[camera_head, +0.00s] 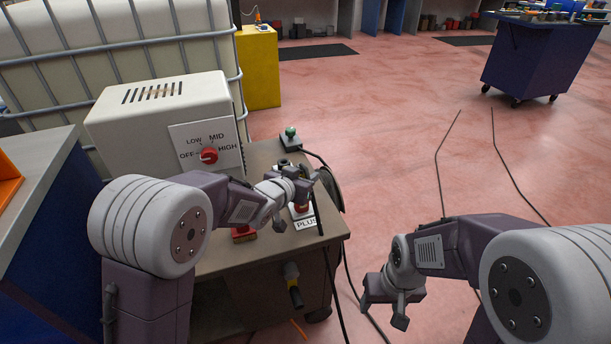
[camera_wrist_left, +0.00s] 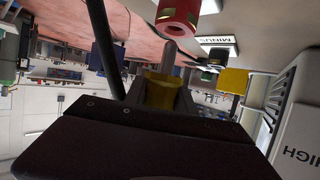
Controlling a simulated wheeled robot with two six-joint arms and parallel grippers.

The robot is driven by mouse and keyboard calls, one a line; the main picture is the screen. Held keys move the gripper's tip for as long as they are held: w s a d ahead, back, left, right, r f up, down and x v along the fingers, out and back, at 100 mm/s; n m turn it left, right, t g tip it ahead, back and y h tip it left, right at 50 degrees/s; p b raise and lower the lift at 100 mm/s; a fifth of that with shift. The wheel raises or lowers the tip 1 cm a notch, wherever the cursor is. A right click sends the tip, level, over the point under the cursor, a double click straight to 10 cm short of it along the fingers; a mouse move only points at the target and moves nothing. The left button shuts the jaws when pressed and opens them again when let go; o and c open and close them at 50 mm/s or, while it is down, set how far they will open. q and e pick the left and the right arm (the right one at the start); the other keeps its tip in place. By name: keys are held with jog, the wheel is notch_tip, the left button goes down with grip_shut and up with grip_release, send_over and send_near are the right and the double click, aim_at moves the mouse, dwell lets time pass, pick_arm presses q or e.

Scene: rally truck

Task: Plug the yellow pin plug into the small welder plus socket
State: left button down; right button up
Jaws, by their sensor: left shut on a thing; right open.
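My left gripper (camera_head: 305,188) is over the welder's top near its front right corner, shut on the yellow pin plug (camera_wrist_left: 160,92). In the left wrist view the plug's grey pin (camera_wrist_left: 171,52) points at the open end of a red socket (camera_wrist_left: 178,14). The pin tip is very close to the socket mouth; I cannot tell whether they touch. The plug is hidden there. My right gripper (camera_head: 392,308) is open and empty, right of the welder.
The white dial box (camera_head: 160,108) with a red knob (camera_head: 209,155) stands behind my left arm. A MINUS label (camera_wrist_left: 217,44) shows in the left wrist view. A black cable (camera_head: 319,215) hangs by my left gripper. Open red floor (camera_head: 390,130) lies to the right.

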pick_arm(q)
jog(key=shift+f+b, duration=1.85)
jog(key=shift+f, duration=0.4)
jog(key=c, duration=0.9)
grip_release()
jog(key=shift+c, duration=0.2)
jog(key=p+v, duration=0.3)
jog(key=v, duration=0.5)
jog(key=shift+w+r, duration=0.1)
jog(key=shift+s+a+r, duration=0.15)
jog(key=shift+s+a, duration=0.1)
jog(key=shift+s, duration=0.3)
jog(key=shift+s, duration=0.1)
